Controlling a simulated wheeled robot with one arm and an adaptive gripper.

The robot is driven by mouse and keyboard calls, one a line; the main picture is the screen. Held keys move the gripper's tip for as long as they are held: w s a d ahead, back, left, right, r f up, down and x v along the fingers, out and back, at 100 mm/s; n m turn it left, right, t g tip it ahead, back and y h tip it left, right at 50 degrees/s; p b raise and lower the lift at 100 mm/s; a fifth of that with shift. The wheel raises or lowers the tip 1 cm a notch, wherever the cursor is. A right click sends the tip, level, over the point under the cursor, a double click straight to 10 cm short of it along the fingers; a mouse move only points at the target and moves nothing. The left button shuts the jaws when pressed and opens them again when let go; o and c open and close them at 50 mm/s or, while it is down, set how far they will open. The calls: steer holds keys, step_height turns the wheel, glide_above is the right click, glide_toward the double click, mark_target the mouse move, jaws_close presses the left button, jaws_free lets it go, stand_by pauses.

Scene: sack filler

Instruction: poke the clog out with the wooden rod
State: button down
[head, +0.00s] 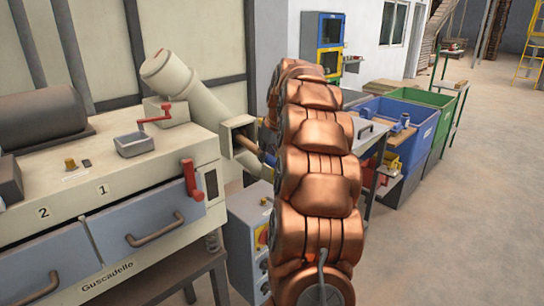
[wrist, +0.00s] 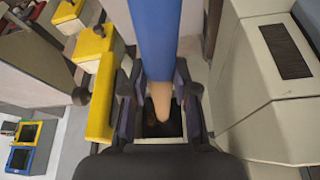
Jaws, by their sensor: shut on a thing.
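The spout (head: 237,128) is a square-ended opening on the pale slanted pipe of the filler machine. The wooden rod (head: 249,148) reaches from the arm's side to the spout mouth in the head view, and its tip appears to be inside. In the wrist view the rod (wrist: 156,35) has a blue length at the top and a bare tan end (wrist: 162,100) pointing down the picture. My gripper (wrist: 160,82) is shut on the rod, with a dark finger on either side. In the head view my copper arm hides the gripper. I cannot make out the clog clearly.
A control box (head: 250,235) stands below the spout. Open floor lies at right.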

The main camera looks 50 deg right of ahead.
steer(key=shift+w, duration=0.75)
steer(key=shift+s+f+b, duration=0.2)
steer(key=shift+s+b, duration=0.95)
steer(key=shift+s, duration=1.05)
steer(key=s+b, duration=0.4)
steer(key=s, duration=0.5)
steer(key=shift+s+a+r, duration=0.15)
steer(key=shift+s, duration=0.15)
